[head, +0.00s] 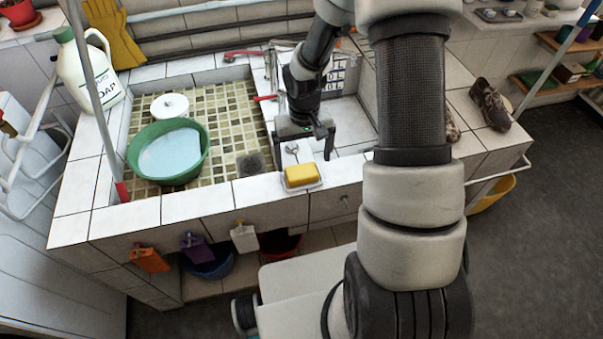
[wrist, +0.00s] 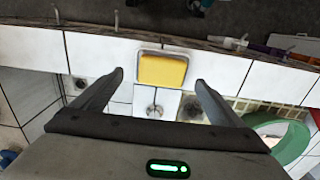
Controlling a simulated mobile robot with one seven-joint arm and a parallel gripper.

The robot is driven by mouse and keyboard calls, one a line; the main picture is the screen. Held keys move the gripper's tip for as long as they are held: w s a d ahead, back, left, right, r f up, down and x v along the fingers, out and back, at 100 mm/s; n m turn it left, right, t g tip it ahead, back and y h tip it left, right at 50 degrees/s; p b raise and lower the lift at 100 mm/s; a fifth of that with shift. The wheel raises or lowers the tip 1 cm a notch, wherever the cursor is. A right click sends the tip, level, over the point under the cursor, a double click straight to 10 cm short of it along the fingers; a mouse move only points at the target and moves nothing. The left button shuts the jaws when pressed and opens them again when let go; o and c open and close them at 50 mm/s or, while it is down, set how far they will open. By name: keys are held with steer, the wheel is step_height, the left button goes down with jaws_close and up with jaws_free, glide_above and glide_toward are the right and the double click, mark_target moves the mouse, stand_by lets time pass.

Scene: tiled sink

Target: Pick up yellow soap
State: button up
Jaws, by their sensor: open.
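The yellow soap (head: 300,175) is a rectangular block in a small white dish (head: 318,184) on the front tiled ledge of the sink. In the wrist view the soap (wrist: 162,70) lies ahead of my gripper, centred between its two fingers but beyond their tips. My gripper (head: 303,150) hangs above and behind the soap, apart from it. In the wrist view my gripper (wrist: 158,78) is open, with nothing between its fingers.
A green basin (head: 192,168) with water and a white round object (head: 169,106) sit in the mosaic sink at left. A white soap jug (head: 75,75) stands at the left edge. Red-handled taps (head: 243,55) are behind. Shoes (head: 490,105) rest on the right ledge.

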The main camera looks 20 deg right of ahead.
mark_target(301, 171)
steer(key=shift+w+a+f, duration=0.1)
steer(key=shift+a+f, duration=0.05)
steer(key=shift+f, duration=1.2)
steer(key=shift+w+a+f, duration=0.1)
steer(key=shift+f, duration=1.25)
steer(key=c, duration=1.3)
